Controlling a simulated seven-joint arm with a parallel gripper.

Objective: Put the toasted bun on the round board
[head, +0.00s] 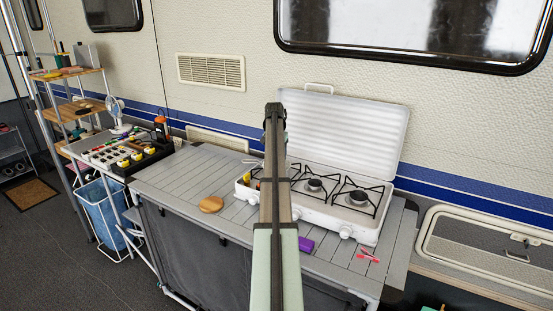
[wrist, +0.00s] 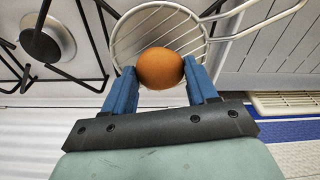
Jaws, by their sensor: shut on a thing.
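The toasted bun (wrist: 160,68) is round and orange-brown. In the wrist view it sits between the two blue fingers of my gripper (wrist: 158,70), which is shut on it. Behind the bun is a round wire rack (wrist: 127,42) with a long handle; I cannot tell whether the bun still touches it. The round board (head: 211,204) is a small wooden disc lying on the grey slatted counter, left of the stove, with nothing on it. In the head view my arm hides the bun and the gripper.
A white gas stove (head: 325,206) with black burner grates and a raised lid (head: 345,125) stands on the counter (head: 165,180). A purple block (head: 306,244) and a pink item (head: 368,255) lie at its front. The counter around the board is clear.

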